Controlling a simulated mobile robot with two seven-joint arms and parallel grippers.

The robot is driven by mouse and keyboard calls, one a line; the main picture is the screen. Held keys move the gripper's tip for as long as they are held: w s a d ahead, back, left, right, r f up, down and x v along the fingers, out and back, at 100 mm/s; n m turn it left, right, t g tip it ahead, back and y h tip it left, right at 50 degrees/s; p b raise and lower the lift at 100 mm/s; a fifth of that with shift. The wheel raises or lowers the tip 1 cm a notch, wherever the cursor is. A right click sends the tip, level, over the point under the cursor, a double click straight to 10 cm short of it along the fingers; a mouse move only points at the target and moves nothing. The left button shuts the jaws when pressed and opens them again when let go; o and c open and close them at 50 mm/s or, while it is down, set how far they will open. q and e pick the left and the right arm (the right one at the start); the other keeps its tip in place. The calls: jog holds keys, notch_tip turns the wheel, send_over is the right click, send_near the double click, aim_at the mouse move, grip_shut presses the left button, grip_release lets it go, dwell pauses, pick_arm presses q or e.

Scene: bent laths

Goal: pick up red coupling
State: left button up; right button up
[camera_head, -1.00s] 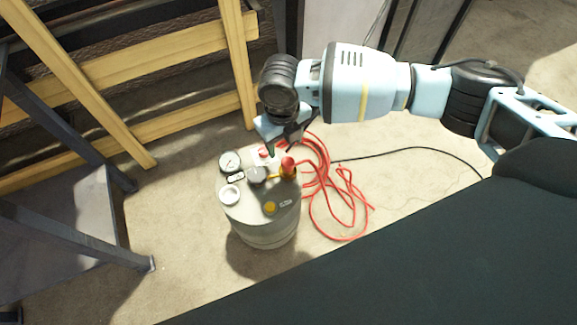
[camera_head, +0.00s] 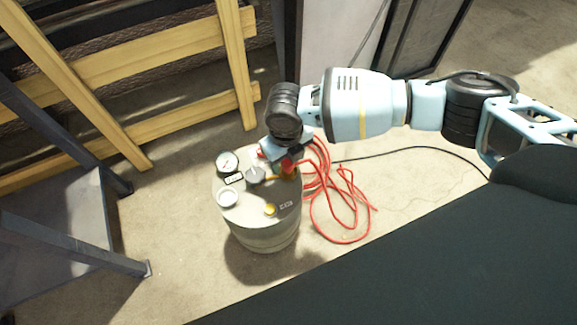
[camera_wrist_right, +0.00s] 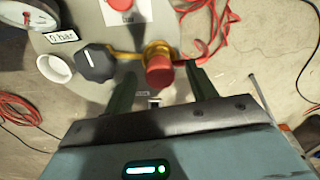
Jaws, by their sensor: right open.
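The red coupling (camera_head: 287,165) sits on a brass fitting on top of the grey tank (camera_head: 265,236). In the right wrist view the red coupling (camera_wrist_right: 159,72) is in the middle, in front of the brass fitting (camera_wrist_right: 158,48). My right gripper (camera_wrist_right: 160,80) is open, with one finger on each side of the coupling in the picture; I cannot tell whether they touch it. In the head view my right gripper (camera_head: 284,154) is right at the coupling and partly hides it. My left gripper is not in view.
On the tank top are a pressure gauge (camera_head: 227,162), a dark knob (camera_wrist_right: 95,62), a white ring (camera_head: 227,197) and a yellow button (camera_head: 270,210). A red hose (camera_head: 340,205) lies coiled on the floor to the right. Yellow wooden rails (camera_head: 150,57) stand behind left.

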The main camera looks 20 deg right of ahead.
jog(key=c, duration=1.1)
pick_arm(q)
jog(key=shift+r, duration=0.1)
pick_arm(e)
jog(key=shift+r, duration=0.1)
jog(key=shift+r+p, duration=0.3)
jog(key=shift+r, duration=0.15)
jog(key=r, duration=0.1)
jog(key=r+p, duration=0.1)
jog(key=a+r, duration=0.1)
jog(key=shift+s, duration=0.3)
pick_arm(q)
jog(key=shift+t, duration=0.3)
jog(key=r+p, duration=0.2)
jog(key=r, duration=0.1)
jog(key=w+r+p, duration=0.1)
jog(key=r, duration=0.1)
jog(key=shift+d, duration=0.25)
pick_arm(e)
jog(key=s+a, duration=0.6)
jog(key=a, duration=0.1)
jog(key=s+a+r, duration=0.1)
jog(key=s+a, duration=0.2)
jog(key=a, duration=0.1)
jog(key=shift+s+a, duration=0.2)
jog(key=shift+s, duration=0.1)
